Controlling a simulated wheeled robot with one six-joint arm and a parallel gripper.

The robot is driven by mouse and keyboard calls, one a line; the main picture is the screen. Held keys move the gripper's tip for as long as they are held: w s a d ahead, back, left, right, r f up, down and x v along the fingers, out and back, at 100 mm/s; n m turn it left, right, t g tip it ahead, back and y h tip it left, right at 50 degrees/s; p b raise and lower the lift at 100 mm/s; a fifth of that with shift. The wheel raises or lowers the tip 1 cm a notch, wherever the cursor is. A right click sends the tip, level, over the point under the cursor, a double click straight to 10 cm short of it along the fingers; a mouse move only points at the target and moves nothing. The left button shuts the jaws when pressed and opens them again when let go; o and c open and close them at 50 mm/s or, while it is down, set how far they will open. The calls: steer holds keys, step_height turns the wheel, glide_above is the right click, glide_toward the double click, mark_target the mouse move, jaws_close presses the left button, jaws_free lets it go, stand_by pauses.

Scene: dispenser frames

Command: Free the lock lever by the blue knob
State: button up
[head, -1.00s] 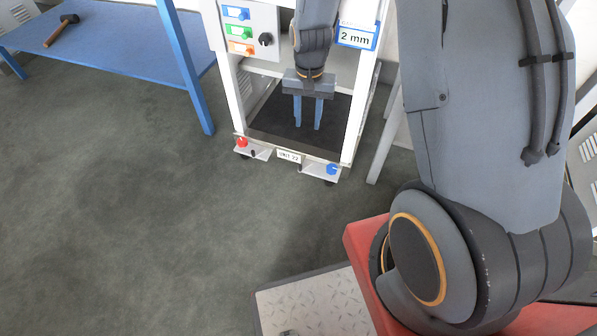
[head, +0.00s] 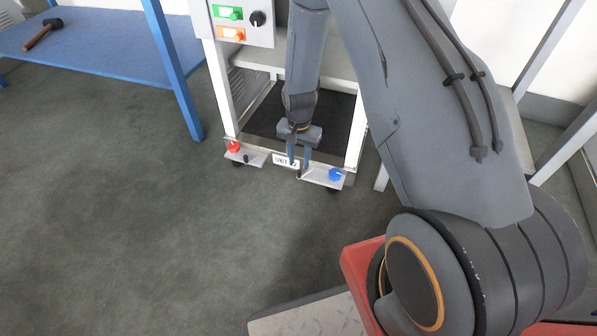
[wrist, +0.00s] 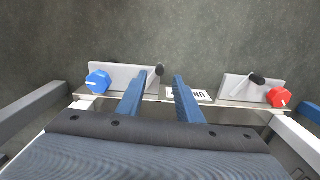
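The blue knob (head: 335,174) sits on a small metal plate at the lower right front of the unit in the head view; it is at the left in the wrist view (wrist: 98,82). Its lock lever (wrist: 159,70) shows a dark round end at the inner edge of that plate; most of its shaft is hard to make out. My gripper (head: 299,164) is open, pointing down at the unit's front edge. In the wrist view the lever's end appears between the two blue fingertips, with gaps on both sides. I cannot tell its depth relative to them.
A red knob (head: 233,147) with its own dark-ended lever (wrist: 257,79) is on a matching plate at the other front corner. A nameplate (wrist: 190,94) lies between them. White posts flank the unit. A blue bench (head: 100,45) bears a mallet (head: 43,34). Floor in front is clear.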

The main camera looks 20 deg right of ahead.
mark_target(299, 171)
step_height(299, 171, down, 6)
steer(key=shift+r+b, duration=0.2)
steer(key=shift+b, duration=1)
steer(key=shift+c, duration=0.2)
jaws_close()
